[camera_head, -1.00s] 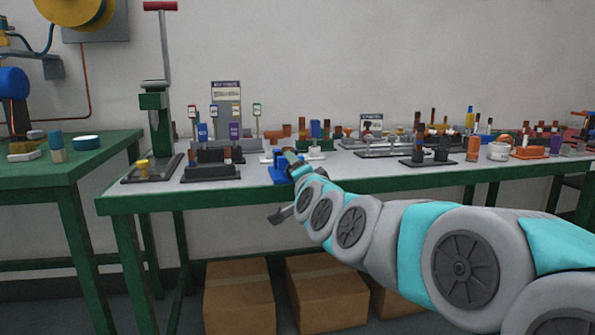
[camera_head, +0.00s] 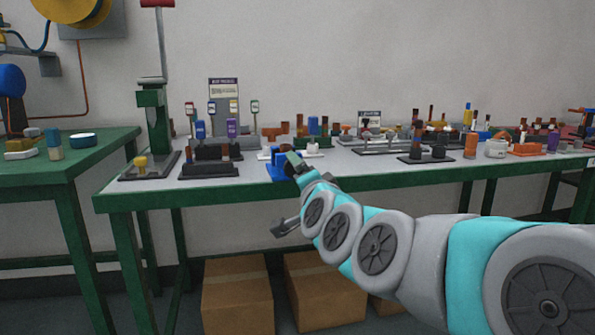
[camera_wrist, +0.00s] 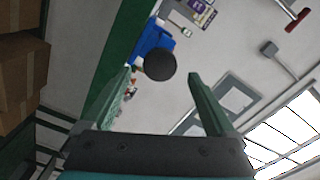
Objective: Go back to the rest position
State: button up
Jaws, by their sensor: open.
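My gripper (camera_head: 292,164) is at the front edge of the green-framed workbench (camera_head: 330,186), at the end of my grey and turquoise arm. In the wrist view its two green fingers (camera_wrist: 160,72) are spread apart with nothing held between them. A blue object (camera_head: 277,171) stands on the bench edge right beside the fingers. In the wrist view the blue object (camera_wrist: 151,40) shows beyond the fingertips, with a dark round part in front of it. My gripper partly hides the blue object in the head view.
A green press with a red handle (camera_head: 154,110) stands at the bench's left. Several racks and small parts crowd the bench top. A second green table (camera_head: 60,165) stands at the left. Cardboard boxes (camera_head: 237,300) lie under the bench. Space in front of the bench is open.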

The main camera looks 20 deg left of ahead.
jog(key=shift+v, duration=1.05)
jog(key=s+d+f+n+g+h+p, duration=0.2)
jog(key=s+d+f+n+g+h, duration=0.15)
jog(key=s+d+f, duration=0.4)
jog(key=s+d+f+n+g+h+p, duration=0.15)
jog(key=s+d+f+g, duration=0.35)
jog(key=d+f, duration=0.5)
jog(key=s+d+f+g+h+p, duration=0.1)
jog(key=s+d+f+g, duration=0.3)
jog(key=s+d, duration=0.4)
jog(key=s+d+f+n+g+h, duration=0.1)
jog(key=s+d+f+g+h, duration=0.2)
jog(key=s+d, duration=0.5)
jog(key=s+f+g, duration=0.1)
jog(key=s, duration=0.7)
jog(key=shift+d+f+h+p, duration=0.2)
jog(key=shift+d+h+p, duration=0.1)
jog(key=shift+d+p, duration=0.05)
jog(key=shift+g, duration=0.25)
